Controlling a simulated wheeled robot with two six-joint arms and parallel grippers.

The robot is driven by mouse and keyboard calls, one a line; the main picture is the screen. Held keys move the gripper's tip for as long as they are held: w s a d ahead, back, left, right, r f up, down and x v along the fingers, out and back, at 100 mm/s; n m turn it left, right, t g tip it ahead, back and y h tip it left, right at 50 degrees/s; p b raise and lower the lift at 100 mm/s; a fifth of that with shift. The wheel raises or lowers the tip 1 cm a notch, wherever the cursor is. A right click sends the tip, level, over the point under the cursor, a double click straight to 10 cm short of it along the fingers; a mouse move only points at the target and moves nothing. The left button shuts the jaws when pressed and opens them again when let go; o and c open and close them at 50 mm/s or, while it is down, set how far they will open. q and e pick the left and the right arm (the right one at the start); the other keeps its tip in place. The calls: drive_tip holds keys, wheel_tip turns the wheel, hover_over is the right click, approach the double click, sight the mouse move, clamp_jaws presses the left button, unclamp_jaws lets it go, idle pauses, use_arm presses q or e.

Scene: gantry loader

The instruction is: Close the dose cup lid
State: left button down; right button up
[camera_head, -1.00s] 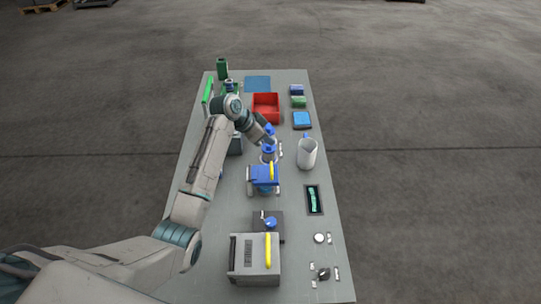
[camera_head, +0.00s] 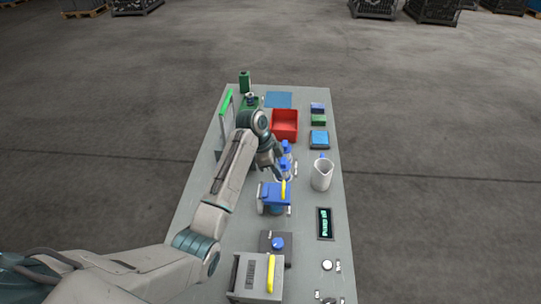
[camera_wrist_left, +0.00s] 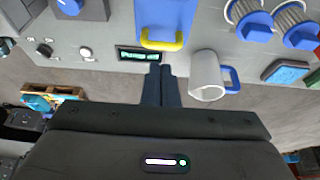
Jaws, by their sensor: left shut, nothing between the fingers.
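A blue lid-like panel with a yellow handle (camera_head: 273,192) sits on a unit with clear sides in the middle of the bench. I take it for the dose cup lid. Whether it is fully down I cannot tell. In the left wrist view the blue panel (camera_wrist_left: 158,15) and its yellow handle show at the top, beyond my fingertips. My left gripper (camera_head: 280,176) is just behind the panel, beside two blue-topped containers (camera_head: 285,165). In the left wrist view my left gripper (camera_wrist_left: 160,70) has its fingers together and empty, apart from the handle. My right gripper is not in view.
A white jug (camera_head: 321,175) stands to the right of the lid. A display (camera_head: 325,224) lies nearer, on the right. A grey box with a yellow handle (camera_head: 255,277) stands at the near end. A red bin (camera_head: 285,125) is farther back.

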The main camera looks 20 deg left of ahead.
sight(283, 187)
use_arm(q)
drive_tip(key=x, duration=0.1)
drive_tip(key=p+x, duration=0.1)
drive_tip(key=x, duration=0.2)
drive_tip(key=shift+s+a+f, duration=0.1)
drive_tip(key=shift+a+f, duration=0.1)
drive_tip(key=shift+f, duration=0.15)
drive_tip(key=shift+f, duration=0.1)
drive_tip(key=shift+d+f, duration=0.25)
drive_tip(key=shift+f, duration=0.25)
drive_tip(key=shift+s, duration=0.15)
drive_tip(key=shift+f, duration=0.1)
